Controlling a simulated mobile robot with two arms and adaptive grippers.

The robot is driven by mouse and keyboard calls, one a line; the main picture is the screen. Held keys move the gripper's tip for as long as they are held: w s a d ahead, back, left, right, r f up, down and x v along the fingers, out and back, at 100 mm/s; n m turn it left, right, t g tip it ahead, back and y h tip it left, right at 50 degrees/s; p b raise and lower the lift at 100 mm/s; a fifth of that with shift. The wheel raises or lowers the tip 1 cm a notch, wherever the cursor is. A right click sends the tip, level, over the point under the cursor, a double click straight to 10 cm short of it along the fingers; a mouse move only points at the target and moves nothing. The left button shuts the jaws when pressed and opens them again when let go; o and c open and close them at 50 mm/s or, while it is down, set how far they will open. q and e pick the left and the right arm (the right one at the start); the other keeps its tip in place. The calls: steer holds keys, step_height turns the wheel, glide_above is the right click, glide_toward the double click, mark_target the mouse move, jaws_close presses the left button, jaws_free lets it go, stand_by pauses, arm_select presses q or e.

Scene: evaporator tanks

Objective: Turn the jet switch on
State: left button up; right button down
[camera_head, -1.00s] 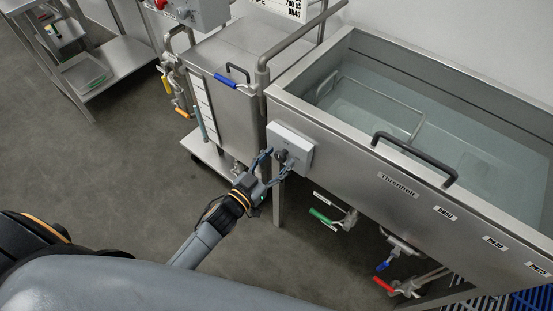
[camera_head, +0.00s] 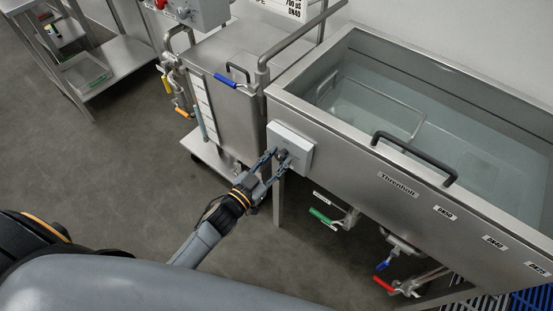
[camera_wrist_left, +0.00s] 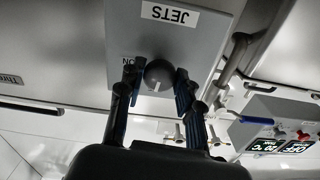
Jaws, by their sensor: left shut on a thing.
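The jet switch is a dark round knob (camera_wrist_left: 159,75) with a pale pointer mark, on a grey box (camera_wrist_left: 186,42) labelled "JETS". "ON" shows, partly hidden, by the left finger in the wrist view. In the head view the box (camera_head: 299,144) is on the front left wall of the water tank (camera_head: 345,150). My left gripper (camera_head: 279,155) is at the box, its fingers on either side of the knob and shut on it. It also shows in the left wrist view (camera_wrist_left: 157,74). My right gripper does not show.
A smaller steel tank (camera_head: 225,75) on a wheeled base stands left of the water tank. A black handle (camera_head: 415,155) sticks up at the water tank's front rim. Valves with a green handle (camera_head: 320,215) and a red handle (camera_head: 383,285) hang below. The floor at left is open.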

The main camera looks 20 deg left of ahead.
arm_select(q)
steer(key=m, duration=0.8)
steer(key=m+b, duration=0.1)
steer(key=m, duration=0.3)
steer(key=shift+m+b, duration=0.75)
steer(key=shift+m, duration=1.45)
steer(key=o, duration=1.2)
steer(key=shift+c, duration=0.2)
